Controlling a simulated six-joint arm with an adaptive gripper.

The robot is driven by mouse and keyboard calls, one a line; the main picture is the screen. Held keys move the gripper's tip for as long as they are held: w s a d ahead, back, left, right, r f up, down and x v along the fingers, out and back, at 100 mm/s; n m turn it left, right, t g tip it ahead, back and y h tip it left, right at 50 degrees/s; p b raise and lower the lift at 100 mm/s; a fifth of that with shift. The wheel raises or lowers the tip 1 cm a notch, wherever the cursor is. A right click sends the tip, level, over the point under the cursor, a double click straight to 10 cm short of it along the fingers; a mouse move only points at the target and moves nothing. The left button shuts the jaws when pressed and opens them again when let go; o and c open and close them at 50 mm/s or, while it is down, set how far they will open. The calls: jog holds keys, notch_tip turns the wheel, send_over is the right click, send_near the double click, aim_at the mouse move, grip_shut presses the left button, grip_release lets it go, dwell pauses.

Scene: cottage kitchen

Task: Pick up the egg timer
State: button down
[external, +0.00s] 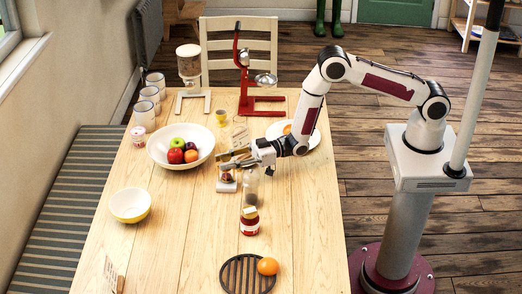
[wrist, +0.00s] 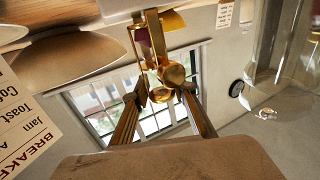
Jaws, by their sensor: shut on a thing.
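The egg timer looks like a small brass-coloured piece with rods and round discs (wrist: 174,74), seen in the wrist view between my finger ends. A purple part shows just behind it. My gripper (external: 226,166) is over the middle of the table, right of the fruit bowl, with its fingers pointing left. In the wrist view both fingers (wrist: 162,94) close in on the brass piece from either side.
The fruit bowl (external: 156,153) stands left of my gripper.

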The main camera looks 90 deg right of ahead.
jog(key=shift+r, duration=0.35)
jog(key=shift+r, duration=4.8)
